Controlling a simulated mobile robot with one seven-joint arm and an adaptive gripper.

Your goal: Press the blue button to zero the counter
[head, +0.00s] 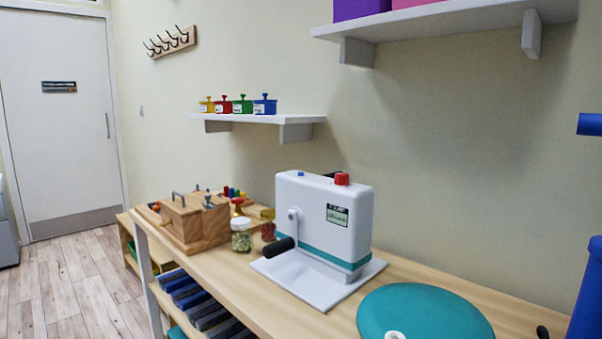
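A white machine (310,215) with a teal band near its foot stands on the wooden bench top. A small blue button (301,173) sits on the left part of its top face. A larger red button (342,179) sits on the top at the right. A small counter display (337,215) is on the front face; its digits are too small to read. A crank with a black handle (285,245) sticks out from the front at left. My gripper is not in view.
Left of the machine on the bench (463,283) are glass jars (241,236) and a wooden box (193,220). A teal disc (425,315) lies at front right. Shelves (262,119) hang above.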

